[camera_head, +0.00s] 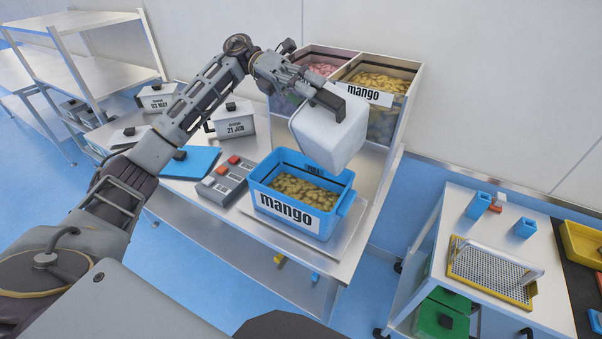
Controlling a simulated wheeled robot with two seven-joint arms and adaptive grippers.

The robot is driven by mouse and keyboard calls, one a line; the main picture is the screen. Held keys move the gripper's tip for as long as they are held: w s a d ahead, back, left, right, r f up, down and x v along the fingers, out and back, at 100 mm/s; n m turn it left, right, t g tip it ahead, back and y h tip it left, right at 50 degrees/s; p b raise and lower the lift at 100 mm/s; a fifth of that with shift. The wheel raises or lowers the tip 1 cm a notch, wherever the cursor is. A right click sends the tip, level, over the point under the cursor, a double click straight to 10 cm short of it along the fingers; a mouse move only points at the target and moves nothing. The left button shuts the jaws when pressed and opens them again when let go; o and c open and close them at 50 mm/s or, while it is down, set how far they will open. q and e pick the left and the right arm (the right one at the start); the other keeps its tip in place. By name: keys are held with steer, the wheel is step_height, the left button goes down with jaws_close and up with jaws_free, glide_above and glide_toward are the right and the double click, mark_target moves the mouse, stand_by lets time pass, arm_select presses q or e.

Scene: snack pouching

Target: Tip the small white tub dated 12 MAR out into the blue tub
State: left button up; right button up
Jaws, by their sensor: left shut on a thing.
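My left gripper (316,90) is shut on a small white tub (333,132) and holds it tilted above the blue tub. No date shows on the side of the white tub that faces me, and I cannot see into it. The blue tub (328,228) stands upright below, labelled "mango", with yellow pieces in it. The white tub hangs over the blue tub's far right part, apart from it. No falling pieces are visible. My right gripper is not in view.
White tubs marked 21 JUN (235,128) and 02 MAY (158,98) stand to the left. A grey box with red buttons (222,181) is beside the blue tub. Behind are bins labelled "mango" (366,94). A side table with a perforated tray (488,270) is at right.

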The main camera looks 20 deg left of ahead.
mark_target(338, 122)
arm_select(q)
steer(key=shift+y, duration=0.9)
steer(key=shift+r+p+x, duration=0.15)
steer(key=shift+p+x, duration=0.2)
steer(key=shift+x, duration=0.75)
steer(key=shift+r+p+x, duration=0.15)
steer(key=shift+p+x, duration=0.2)
steer(key=shift+x, duration=0.75)
steer(key=shift+s+d+f+t+y+p, duration=0.15)
steer(key=shift+d+f+y+p, duration=0.1)
steer(key=shift+d, duration=0.25)
steer(key=shift+s+d+f+t+y+p, duration=0.1)
steer(key=shift+s+d+f+y+p, duration=0.15)
steer(key=shift+d, duration=0.3)
steer(key=shift+s+d+f+t+y+p, duration=0.1)
steer(key=shift+d+f+t+y+p, duration=0.15)
steer(key=shift+d, duration=0.25)
steer(key=s+d+f+t+y+b, duration=0.1)
steer(key=s+d+f+y+b, duration=0.1)
steer(key=d+f+y, duration=0.4)
steer(key=s+d+f+t+y+b, duration=0.2)
steer(key=d+f+y, duration=0.4)
steer(key=d+f, duration=0.4)
steer(key=shift+s+d+f+b, duration=0.25)
steer(key=shift+d+f+b, duration=0.15)
steer(key=shift+d, duration=0.25)
